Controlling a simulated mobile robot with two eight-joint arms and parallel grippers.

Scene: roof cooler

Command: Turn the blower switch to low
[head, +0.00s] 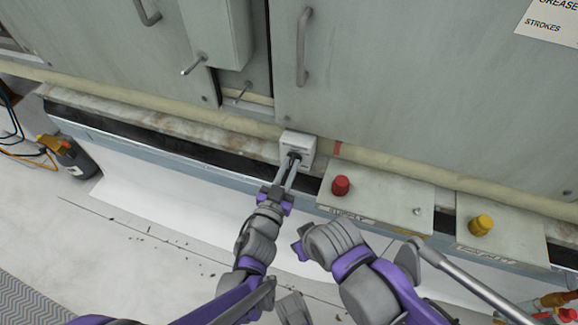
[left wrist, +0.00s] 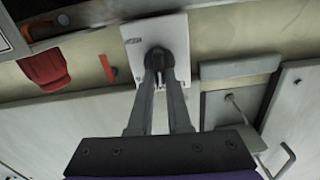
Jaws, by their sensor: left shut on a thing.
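The blower switch is a small white box (head: 297,143) on the ledge at the foot of the grey cabinet, with a dark rotary knob (left wrist: 158,62) on its front. My left gripper (head: 293,161) reaches up to it, and its two fingers are shut on the knob. In the left wrist view the fingertips (left wrist: 160,72) meet at the knob and hide part of it. The box's small print is too small to read. My right arm is bent to the right of the left one; its purple end (head: 300,245) shows, but its fingers cannot be made out.
A red knob (head: 340,186) and a yellow knob (head: 481,225) stand on metal covers right of the switch. Cabinet handles (head: 303,48) stick out above. A dark bottle (head: 72,160) with an orange top stands at the left. White floor below is mostly clear.

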